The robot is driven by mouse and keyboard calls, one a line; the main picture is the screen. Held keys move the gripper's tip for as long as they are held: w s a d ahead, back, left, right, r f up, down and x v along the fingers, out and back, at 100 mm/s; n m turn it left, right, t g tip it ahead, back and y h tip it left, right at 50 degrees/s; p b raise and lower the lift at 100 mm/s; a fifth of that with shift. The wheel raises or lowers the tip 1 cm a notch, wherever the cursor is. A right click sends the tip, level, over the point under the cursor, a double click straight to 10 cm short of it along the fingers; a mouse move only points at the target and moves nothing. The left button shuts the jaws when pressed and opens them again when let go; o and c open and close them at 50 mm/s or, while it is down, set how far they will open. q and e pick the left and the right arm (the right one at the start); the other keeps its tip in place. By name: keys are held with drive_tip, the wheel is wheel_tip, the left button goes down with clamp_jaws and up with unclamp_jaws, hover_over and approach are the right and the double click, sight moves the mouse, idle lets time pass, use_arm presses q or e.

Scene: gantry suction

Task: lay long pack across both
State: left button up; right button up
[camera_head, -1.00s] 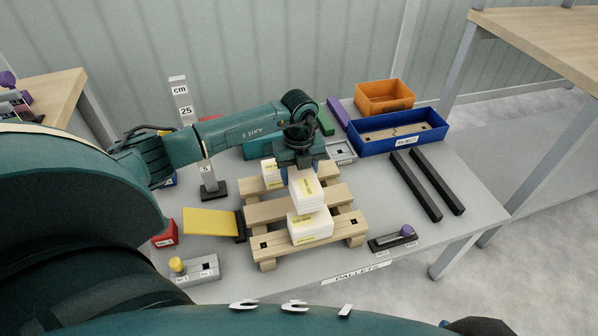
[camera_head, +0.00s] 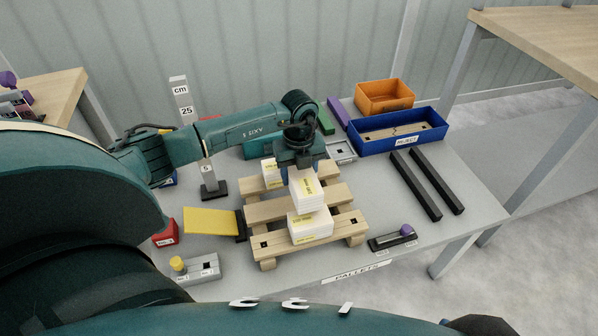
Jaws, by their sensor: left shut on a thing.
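My left gripper (camera_head: 301,168) points down over the wooden pallet (camera_head: 257,212) and is shut on a white pack (camera_head: 308,198) with a yellow label. Its fingers are largely hidden by the wrist and the pack. A second white pack (camera_head: 310,226) with yellow marks sits on the front part of the pallet, just below the held pack in the picture. I cannot tell whether the two touch. Another white pack (camera_head: 270,170) stands at the back left of the pallet, partly hidden by the gripper. My right gripper is not in view.
A yellow sloped plate (camera_head: 211,221) and a height gauge (camera_head: 181,100) stand left of the pallet. Two black bars (camera_head: 416,188) lie to the right. A blue bin (camera_head: 370,143) and an orange bin (camera_head: 384,96) are behind. A small holder with a purple knob (camera_head: 405,230) stands front right.

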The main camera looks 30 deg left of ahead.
use_arm(q)
drive_tip(key=shift+f+b, duration=0.7)
drive_tip(key=shift+f, duration=0.3)
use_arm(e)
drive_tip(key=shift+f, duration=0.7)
use_arm(q)
drive_tip(key=o, duration=1.1)
drive_tip(key=shift+o, duration=1.4)
wheel_tip(320, 180, up, 3)
drive_tip(key=shift+f+p, duration=0.2)
drive_tip(key=shift+p, duration=0.1)
wheel_tip(320, 180, up, 10)
drive_tip(key=shift+f+p, duration=0.15)
drive_tip(key=shift+p, duration=0.4)
drive_tip(key=shift+r, duration=0.45)
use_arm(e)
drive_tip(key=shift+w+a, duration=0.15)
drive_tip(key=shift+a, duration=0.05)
